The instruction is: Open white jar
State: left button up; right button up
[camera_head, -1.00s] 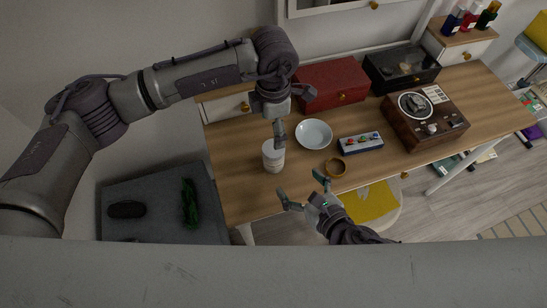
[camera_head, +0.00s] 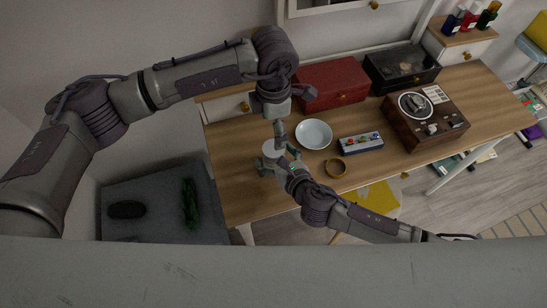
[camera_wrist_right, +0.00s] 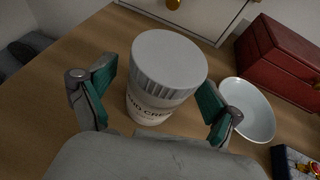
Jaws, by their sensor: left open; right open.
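The white jar stands upright on the wooden desk, and its lid (camera_head: 272,149) shows in the head view. In the right wrist view the ribbed white lid (camera_wrist_right: 170,62) sits on the jar body (camera_wrist_right: 150,108), which carries dark print. My right gripper (camera_wrist_right: 158,95) is open, with one green-padded finger on each side of the jar. In the head view my right gripper (camera_head: 276,163) hides part of the jar.
A white bowl (camera_head: 314,134) stands right of the jar. The desk left of the jar is clear.

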aim_at(274, 157)
jog(key=shift+c, duration=0.2)
grip_shut()
pick_arm(q)
jog(key=m, duration=2)
jog(key=shift+r+m, duration=0.1)
jog(key=shift+m, duration=0.2)
jog(key=m, duration=0.6)
jog(key=shift+f, duration=4)
